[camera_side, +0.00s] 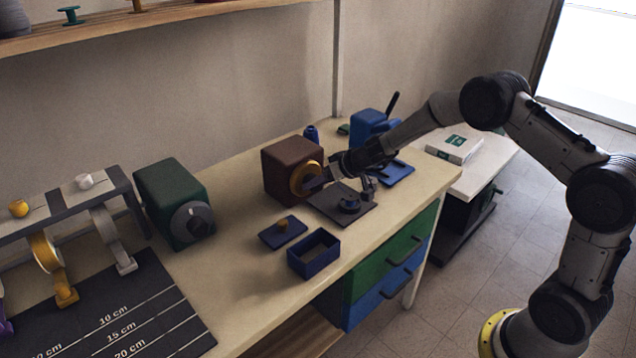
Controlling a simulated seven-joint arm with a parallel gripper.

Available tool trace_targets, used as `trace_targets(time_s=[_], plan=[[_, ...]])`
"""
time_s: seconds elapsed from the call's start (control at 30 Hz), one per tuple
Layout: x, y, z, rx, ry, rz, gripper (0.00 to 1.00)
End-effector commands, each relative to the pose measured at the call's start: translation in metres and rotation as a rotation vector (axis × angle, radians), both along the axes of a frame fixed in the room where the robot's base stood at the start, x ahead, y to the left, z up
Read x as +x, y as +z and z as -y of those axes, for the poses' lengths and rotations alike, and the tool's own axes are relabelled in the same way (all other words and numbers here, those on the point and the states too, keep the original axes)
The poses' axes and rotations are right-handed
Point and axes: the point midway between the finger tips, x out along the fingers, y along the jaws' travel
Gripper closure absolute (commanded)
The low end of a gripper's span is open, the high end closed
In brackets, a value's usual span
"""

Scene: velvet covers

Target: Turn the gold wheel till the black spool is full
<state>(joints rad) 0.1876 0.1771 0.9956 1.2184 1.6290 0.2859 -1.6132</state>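The gold wheel (301,180) is on the front right face of a brown box (283,166) on the bench. My gripper (320,183) is at the wheel's right side and hides part of it. Whether it touches the wheel, and whether its fingers are open or shut, is too small and dark to tell. A small dark round piece, perhaps the black spool (349,206), sits on a dark plate (327,208) just below my gripper. How much is wound on it cannot be seen.
A green box with a grey dial (172,198) stands left. An open blue box (314,263) and its knobbed lid (276,236) lie in front. A blue machine (369,124) stands behind my wrist. A ruled black mat (150,300) covers the bench's near left.

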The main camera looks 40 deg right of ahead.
Motion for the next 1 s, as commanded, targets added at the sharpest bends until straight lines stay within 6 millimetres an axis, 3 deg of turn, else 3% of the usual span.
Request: trace_targets(time_s=[0.03,0.17,0.2,0.57,1.0], plan=[[-0.0001,0.0001,0.0,0.0,0.0,0.0,0.75],[-0.0001,0.0001,0.0,0.0,0.0,0.0,0.98],[-0.0001,0.0001,0.0,0.0,0.0,0.0,1.0],[-0.0002,-0.0005,0.0017,0.074,-0.001,0.0,1.0],[-0.0003,-0.0025,0.0059,0.433,-0.002,-0.001,1.0]])
